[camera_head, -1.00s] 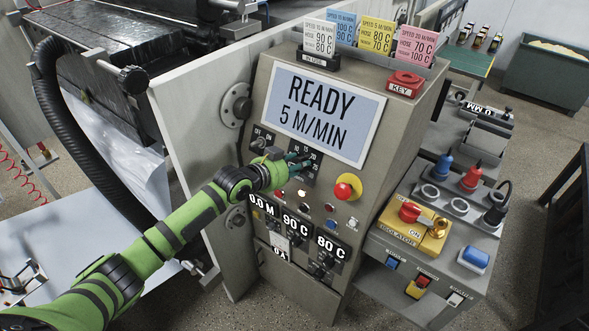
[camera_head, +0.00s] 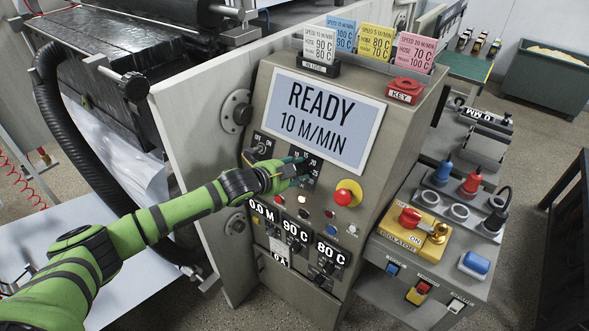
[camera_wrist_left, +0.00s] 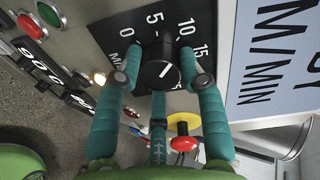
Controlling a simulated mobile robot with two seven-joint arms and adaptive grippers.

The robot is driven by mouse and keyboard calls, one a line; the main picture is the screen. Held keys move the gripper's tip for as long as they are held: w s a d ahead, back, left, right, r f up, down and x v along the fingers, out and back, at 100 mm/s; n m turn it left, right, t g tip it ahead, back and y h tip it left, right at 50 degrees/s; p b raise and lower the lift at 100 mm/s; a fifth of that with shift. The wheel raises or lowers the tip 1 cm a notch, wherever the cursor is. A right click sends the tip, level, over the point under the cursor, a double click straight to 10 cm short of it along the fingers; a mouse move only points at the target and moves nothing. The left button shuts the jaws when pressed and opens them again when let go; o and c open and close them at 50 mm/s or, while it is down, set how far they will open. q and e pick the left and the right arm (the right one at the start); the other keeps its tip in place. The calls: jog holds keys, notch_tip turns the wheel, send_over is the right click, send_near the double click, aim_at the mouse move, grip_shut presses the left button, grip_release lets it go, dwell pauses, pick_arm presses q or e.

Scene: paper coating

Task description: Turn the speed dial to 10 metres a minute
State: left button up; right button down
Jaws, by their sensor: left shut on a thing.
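The speed dial (camera_wrist_left: 158,75) is a black round knob with a white pointer line, on a black plate (camera_wrist_left: 110,48) marked 0, 5, 10, 15. Its pointer slants up and right, roughly towards the 10. My left gripper (camera_wrist_left: 160,66) has its teal fingers on both sides of the knob and is shut on it. In the head view this gripper (camera_head: 299,170) covers most of the dial. The display (camera_head: 322,116) above reads "READY 10 M/MIN". My right gripper is not in view.
A red mushroom button on a yellow base (camera_head: 346,193) sits close right of the dial. Below are lamps and readouts of 0.0 M, 90 C and 80 C. Coloured cards (camera_head: 376,45) and a red KEY piece (camera_head: 407,88) stand on top. A yellow isolator (camera_head: 412,228) is at right.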

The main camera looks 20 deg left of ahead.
pick_arm(q)
jog(key=shift+d+r+m, duration=0.15)
jog(key=shift+m, duration=0.35)
jog(key=o, duration=1.2)
jog(key=shift+c, duration=0.2)
jog(key=v, duration=1.2)
